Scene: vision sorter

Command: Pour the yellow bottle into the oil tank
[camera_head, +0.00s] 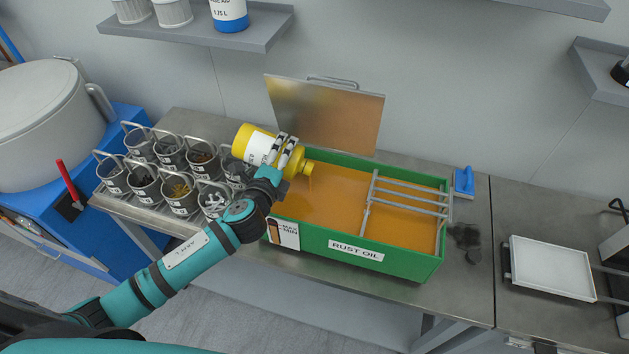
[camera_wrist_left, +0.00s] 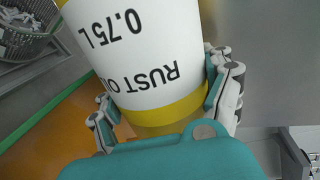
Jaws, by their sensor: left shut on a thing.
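The yellow bottle (camera_head: 245,138) with a white label is tilted on its side, its neck pointing right and slightly down over the left end of the oil tank. My left gripper (camera_head: 285,152) is shut around the bottle. In the left wrist view the bottle (camera_wrist_left: 140,50) fills the space between the fingers, with "RUST OIL" and "0.75 L" on its label. The green oil tank (camera_head: 400,262), labelled "RUST OIL", holds orange-brown liquid below the bottle's mouth. I cannot clearly tell whether liquid is flowing out. My right gripper is not in view.
A raised metal lid (camera_head: 340,115) stands behind the tank. A metal rack (camera_head: 405,195) lies across the tank's right part. Several wire baskets (camera_head: 180,190) of small parts stand to the left. A blue-handled brush (camera_head: 464,181) and white tray (camera_head: 550,268) are to the right.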

